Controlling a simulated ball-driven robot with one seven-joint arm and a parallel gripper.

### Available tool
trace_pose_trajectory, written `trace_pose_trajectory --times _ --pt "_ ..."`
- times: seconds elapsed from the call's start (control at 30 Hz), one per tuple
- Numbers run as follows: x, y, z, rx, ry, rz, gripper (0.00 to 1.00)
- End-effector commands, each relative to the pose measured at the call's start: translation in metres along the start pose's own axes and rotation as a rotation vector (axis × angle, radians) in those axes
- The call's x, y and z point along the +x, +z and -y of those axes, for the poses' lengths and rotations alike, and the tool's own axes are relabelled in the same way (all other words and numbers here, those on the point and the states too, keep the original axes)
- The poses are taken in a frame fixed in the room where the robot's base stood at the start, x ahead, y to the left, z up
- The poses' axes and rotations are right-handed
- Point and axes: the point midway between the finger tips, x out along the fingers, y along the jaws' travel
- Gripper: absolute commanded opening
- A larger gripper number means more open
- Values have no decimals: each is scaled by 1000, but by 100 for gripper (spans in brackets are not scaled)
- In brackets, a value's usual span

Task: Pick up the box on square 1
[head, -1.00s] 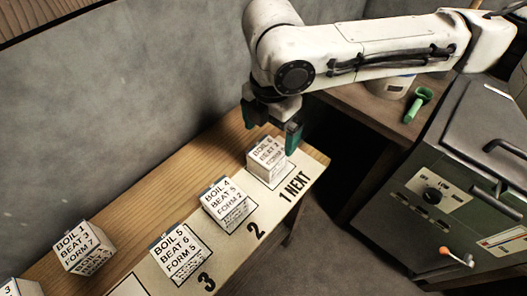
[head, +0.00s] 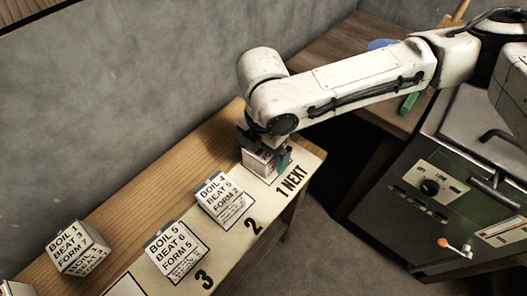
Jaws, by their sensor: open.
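The box on square 1 (head: 259,166) is a small white box with dark print on its face. It stands on the square marked "1 NEXT" (head: 291,181) at the right end of the wooden bench. My gripper (head: 266,160) is down at this box with its dark green fingers open around or beside it. The wrist covers the box's top and most of its print. I cannot tell whether the fingers touch the box.
A box reading "BOIL 4" (head: 220,199) stands close by on square 2. Another reading "BOIL 5" (head: 175,252) is on square 3. A "BOIL 1" box (head: 77,248) sits further left. A dark green machine (head: 440,215) stands at the right.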

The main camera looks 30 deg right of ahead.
Motion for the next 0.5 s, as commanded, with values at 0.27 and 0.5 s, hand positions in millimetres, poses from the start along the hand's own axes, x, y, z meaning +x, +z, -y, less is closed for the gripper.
trace_pose_trajectory --times 0.27,0.5 --pt "0 0 0 0 0 0 77" --pt "0 0 0 0 0 0 54"
